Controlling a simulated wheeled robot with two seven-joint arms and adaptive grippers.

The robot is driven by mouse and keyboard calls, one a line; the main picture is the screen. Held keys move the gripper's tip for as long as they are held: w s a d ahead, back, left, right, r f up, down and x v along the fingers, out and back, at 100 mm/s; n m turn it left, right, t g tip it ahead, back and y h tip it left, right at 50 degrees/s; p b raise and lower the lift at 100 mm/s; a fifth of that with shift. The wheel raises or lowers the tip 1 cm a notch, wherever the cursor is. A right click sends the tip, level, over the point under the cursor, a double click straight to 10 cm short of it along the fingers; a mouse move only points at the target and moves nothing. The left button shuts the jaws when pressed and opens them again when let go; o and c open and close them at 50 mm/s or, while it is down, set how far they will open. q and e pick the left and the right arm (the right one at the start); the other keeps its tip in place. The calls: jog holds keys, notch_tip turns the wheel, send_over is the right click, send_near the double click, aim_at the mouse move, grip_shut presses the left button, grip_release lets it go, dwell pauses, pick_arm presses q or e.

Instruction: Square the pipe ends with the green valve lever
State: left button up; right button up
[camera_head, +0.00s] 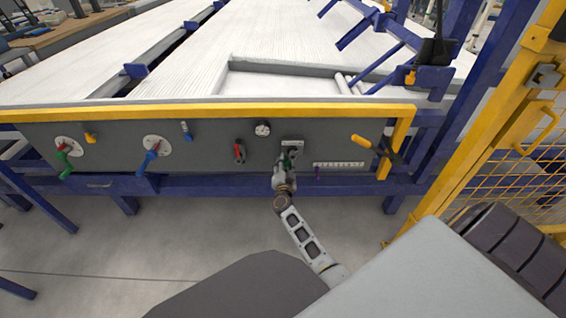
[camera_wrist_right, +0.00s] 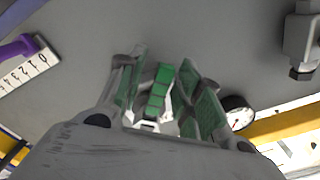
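The green valve lever (camera_wrist_right: 160,88) shows in the right wrist view as a ribbed green grip with pale metal at its near end. In the head view it is a small green patch (camera_head: 291,153) on the grey panel, partly hidden by my right gripper (camera_head: 285,165). In the wrist view my right gripper (camera_wrist_right: 168,90) has green-faced fingers spread on either side of the lever, with gaps visible; contact is not clear. The pipe ends cannot be made out for sure. My left gripper is not in view.
The grey panel (camera_head: 210,160) has a yellow top rail (camera_head: 200,112). It carries a green-handled crank (camera_head: 64,158), a blue-handled one (camera_head: 151,158), a red lever (camera_head: 239,151), a gauge (camera_head: 262,130) and a numbered scale (camera_head: 338,164). A yellow mesh guard (camera_head: 480,150) stands at right.

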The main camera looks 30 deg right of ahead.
grip_shut()
dwell(0.3)
dwell(0.4)
